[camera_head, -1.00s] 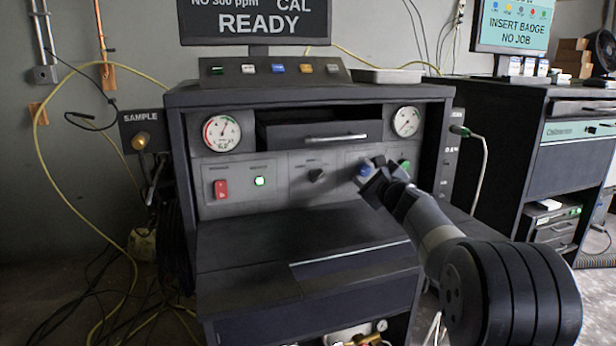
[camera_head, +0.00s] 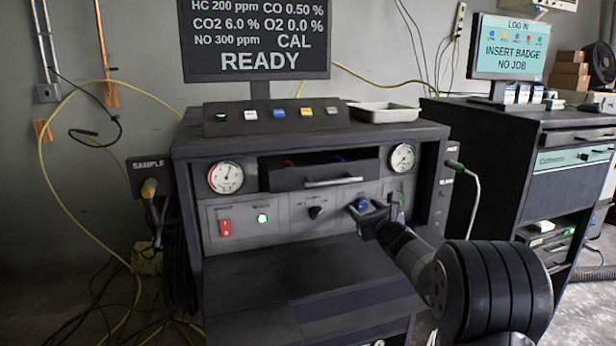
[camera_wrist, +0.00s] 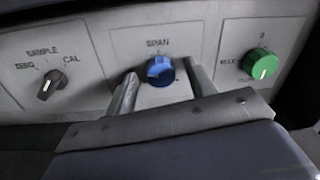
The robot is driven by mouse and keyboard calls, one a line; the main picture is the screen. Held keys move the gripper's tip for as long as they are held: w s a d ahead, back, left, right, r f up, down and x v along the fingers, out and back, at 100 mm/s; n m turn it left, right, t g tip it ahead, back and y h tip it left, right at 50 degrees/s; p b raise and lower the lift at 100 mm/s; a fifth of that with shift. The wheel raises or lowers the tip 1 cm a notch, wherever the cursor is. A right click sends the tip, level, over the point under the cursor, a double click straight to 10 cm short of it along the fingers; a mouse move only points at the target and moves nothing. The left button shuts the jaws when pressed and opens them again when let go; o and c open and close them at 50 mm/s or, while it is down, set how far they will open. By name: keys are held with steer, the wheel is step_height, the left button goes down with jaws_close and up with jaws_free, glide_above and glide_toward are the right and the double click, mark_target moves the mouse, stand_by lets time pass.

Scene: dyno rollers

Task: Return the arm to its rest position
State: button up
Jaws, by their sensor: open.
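My gripper (camera_head: 368,216) is at the front panel of the dark cabinet, at the blue SPAN knob (camera_head: 361,204). In the wrist view my gripper (camera_wrist: 160,85) is open, with one finger on each side of the blue knob (camera_wrist: 160,70) and a gap beside it. The fingers appear apart from the knob. My arm reaches in from the lower right of the head view.
A drawer (camera_head: 322,171) above stands partly open. A dark ledge (camera_head: 290,275) juts out below.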

steer(key=shift+b+v, duration=0.45)
steer(key=shift+v, duration=2.3)
